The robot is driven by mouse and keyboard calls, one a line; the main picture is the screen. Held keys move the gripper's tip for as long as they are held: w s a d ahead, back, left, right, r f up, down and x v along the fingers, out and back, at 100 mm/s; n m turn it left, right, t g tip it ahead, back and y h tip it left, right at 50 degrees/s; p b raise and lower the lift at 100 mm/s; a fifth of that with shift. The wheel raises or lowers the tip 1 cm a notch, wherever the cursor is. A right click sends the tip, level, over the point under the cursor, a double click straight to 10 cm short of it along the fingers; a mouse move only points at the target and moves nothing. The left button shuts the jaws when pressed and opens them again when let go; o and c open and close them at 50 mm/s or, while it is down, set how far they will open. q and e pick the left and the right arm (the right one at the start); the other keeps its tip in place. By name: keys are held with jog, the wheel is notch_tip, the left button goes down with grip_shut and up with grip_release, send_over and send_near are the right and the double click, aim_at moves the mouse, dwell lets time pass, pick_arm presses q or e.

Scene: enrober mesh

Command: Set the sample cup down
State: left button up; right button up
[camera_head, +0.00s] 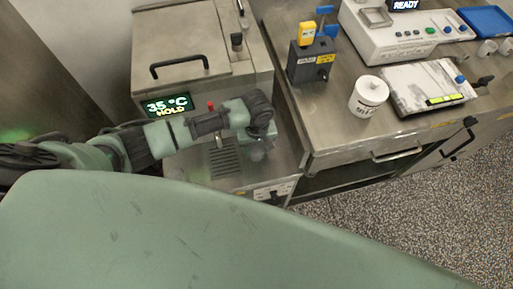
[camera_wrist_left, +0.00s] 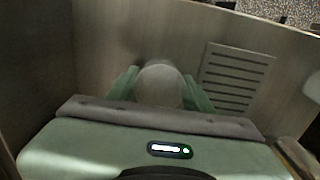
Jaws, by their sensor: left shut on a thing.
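My left gripper (camera_head: 258,138) reaches in from the left over the steel ledge in front of the machine with the 35 °C HOLD display. It is shut on the sample cup (camera_head: 259,153), which shows only as a small greyish shape below the wrist. In the left wrist view the cup (camera_wrist_left: 160,84) is a pale, rounded shape between the two green fingers of the gripper (camera_wrist_left: 160,92). The slotted drain grille (camera_wrist_left: 234,76) is beside it on the right. I cannot tell whether the cup touches the ledge. My right gripper is not in view.
The grille also shows in the head view (camera_head: 225,158). The HOLD display (camera_head: 167,104) is behind my arm. On the steel bench (camera_head: 335,135) at right stand a lidded white tub (camera_head: 368,95), a dark box (camera_head: 311,62) with a yellow device, a scale (camera_head: 428,88) and an instrument (camera_head: 405,32).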

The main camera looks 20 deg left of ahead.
pick_arm(q)
jog(key=shift+f, duration=0.15)
jog(key=o, duration=1.3)
